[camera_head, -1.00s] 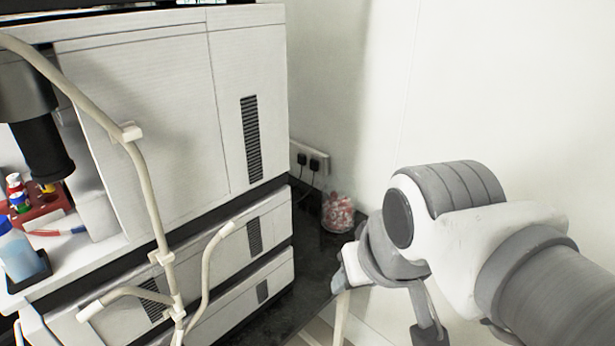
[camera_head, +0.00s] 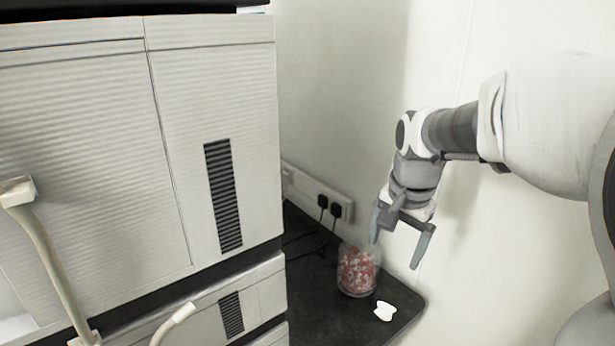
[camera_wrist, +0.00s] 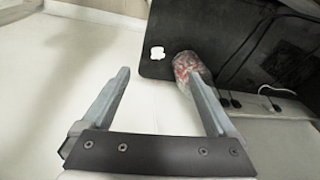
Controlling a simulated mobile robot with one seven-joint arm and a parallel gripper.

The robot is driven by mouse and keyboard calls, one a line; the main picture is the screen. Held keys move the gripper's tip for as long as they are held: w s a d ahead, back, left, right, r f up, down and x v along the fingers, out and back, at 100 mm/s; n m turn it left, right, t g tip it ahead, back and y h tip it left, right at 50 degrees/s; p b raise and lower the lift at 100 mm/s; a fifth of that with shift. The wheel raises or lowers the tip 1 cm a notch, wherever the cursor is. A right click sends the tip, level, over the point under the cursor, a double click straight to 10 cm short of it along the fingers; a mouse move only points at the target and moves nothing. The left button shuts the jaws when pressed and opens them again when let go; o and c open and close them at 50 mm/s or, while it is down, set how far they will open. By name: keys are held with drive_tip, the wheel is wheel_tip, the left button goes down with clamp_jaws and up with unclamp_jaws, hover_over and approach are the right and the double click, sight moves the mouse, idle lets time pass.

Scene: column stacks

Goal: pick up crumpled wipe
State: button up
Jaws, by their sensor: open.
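The crumpled wipe (camera_head: 385,311) is a small white lump on the dark bench top, near its front right corner. It also shows in the wrist view (camera_wrist: 157,53), beyond the fingertips and between their lines. My gripper (camera_head: 398,243) is open and empty, above and behind the wipe in the head view, clear of it. In the wrist view both fingers of my gripper (camera_wrist: 156,70) are spread wide with nothing between them. The whole wipe is visible in both views.
A clear jar (camera_head: 358,270) of red and white pieces stands just left of the wipe, close to one finger. A wall socket (camera_head: 325,200) with black plugs and cables is behind. A large white instrument stack (camera_head: 215,90) fills the left. The wall lies behind my arm.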

drive_tip(key=w+d+f+m+g, duration=0.1)
drive_tip(key=w+d+f+m, duration=0.2)
drive_tip(key=w+f, duration=0.2)
drive_tip(key=m+g+b, duration=0.1)
drive_tip(key=m+b, duration=0.1)
drive_tip(key=m, duration=0.2)
hover_over(386, 306)
wheel_tip(386, 306, down, 10)
drive_tip(key=f, duration=0.3)
drive_tip(key=f+b, duration=0.1)
drive_tip(key=f, duration=0.7)
drive_tip(key=shift+s+d+b, duration=0.3)
drive_tip(key=shift+s+b, duration=0.05)
drive_tip(key=shift+w+a+f+b, duration=0.1)
drive_tip(key=shift+w+f+b, duration=0.05)
drive_tip(key=shift+f, duration=0.85)
drive_tip(key=shift+w+a+f+b, duration=0.1)
drive_tip(key=shift+f+b, duration=0.1)
drive_tip(key=shift+f, duration=0.8)
drive_tip(key=shift+w+a+f+b, duration=0.1)
drive_tip(key=shift+w+f+b, duration=0.05)
drive_tip(key=shift+f, duration=0.85)
drive_tip(key=c, duration=1.4)
